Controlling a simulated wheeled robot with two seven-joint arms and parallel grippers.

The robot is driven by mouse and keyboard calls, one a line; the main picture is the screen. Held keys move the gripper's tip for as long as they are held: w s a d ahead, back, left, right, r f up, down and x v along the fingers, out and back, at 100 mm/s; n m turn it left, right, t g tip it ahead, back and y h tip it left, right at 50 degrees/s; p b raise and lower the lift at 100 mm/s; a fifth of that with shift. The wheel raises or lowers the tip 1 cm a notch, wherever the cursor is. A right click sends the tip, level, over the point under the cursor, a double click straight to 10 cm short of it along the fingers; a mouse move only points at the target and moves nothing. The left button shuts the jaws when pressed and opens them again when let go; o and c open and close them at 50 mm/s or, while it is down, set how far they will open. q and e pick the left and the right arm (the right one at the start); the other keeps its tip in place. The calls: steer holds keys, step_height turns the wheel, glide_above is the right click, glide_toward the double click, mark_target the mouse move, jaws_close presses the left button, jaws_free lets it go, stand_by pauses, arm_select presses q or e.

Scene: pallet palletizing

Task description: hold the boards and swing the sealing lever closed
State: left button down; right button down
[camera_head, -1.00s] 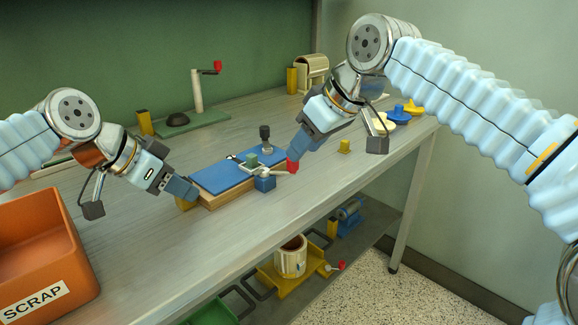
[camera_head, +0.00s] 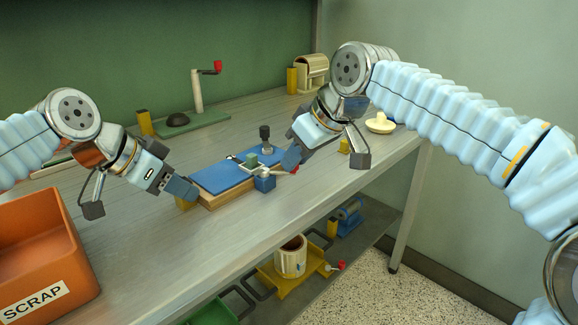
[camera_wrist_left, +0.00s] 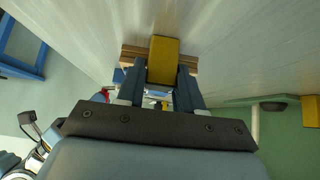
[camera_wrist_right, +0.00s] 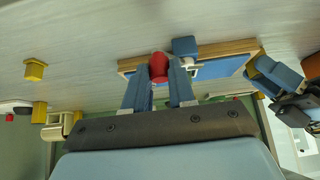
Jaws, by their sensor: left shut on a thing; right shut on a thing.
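The boards are a blue plate (camera_head: 224,176) on a wooden board (camera_head: 228,197), lying flat on the bench. A yellow block (camera_wrist_left: 164,60) is at their left end; my left gripper (camera_head: 184,193) is shut on it. The sealing lever (camera_head: 280,172) is a pale bar running from the blue block (camera_head: 265,184) to a red knob (camera_wrist_right: 158,67) at the boards' right end. My right gripper (camera_head: 291,164) is shut on the red knob, and its fingers largely cover the knob in the head view. The boards also show in the right wrist view (camera_wrist_right: 215,70).
An orange SCRAP bin (camera_head: 40,250) stands at the left front. A crank stand (camera_head: 197,92) is at the back. A dark-topped post (camera_head: 265,134) stands behind the boards. A small yellow block (camera_head: 344,146) sits right of my right gripper. The bench front is clear.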

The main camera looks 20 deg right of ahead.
steer(key=shift+a+f, duration=0.1)
steer(key=shift+f, duration=0.05)
stand_by(0.4)
steer(key=s+m+h, duration=0.1)
steer(key=a+m+h, duration=0.1)
steer(key=m, duration=0.1)
steer(key=shift+s+a+m+t, duration=0.25)
steer(key=shift+s+m+t, duration=0.05)
steer(key=shift+s, duration=0.05)
steer(key=a+m+h, duration=0.1)
steer(key=m, duration=0.1)
steer(key=s+a+m+h, duration=0.1)
steer(key=m, duration=0.1)
steer(key=shift+h, duration=0.3)
steer(key=shift+f, duration=0.1)
steer(key=a+m+g+h, duration=0.1)
steer(key=a+m, duration=0.1)
steer(key=m, duration=0.1)
steer(key=a+m+g+h, duration=0.1)
steer(key=a+m+h, duration=0.1)
steer(key=m, duration=0.1)
steer(key=shift+m, duration=0.3)
steer(key=c, duration=0.9)
jaws_free()
steer(key=shift+s+d, duration=0.1)
steer(key=shift+d, duration=0.15)
steer(key=shift+o, duration=0.2)
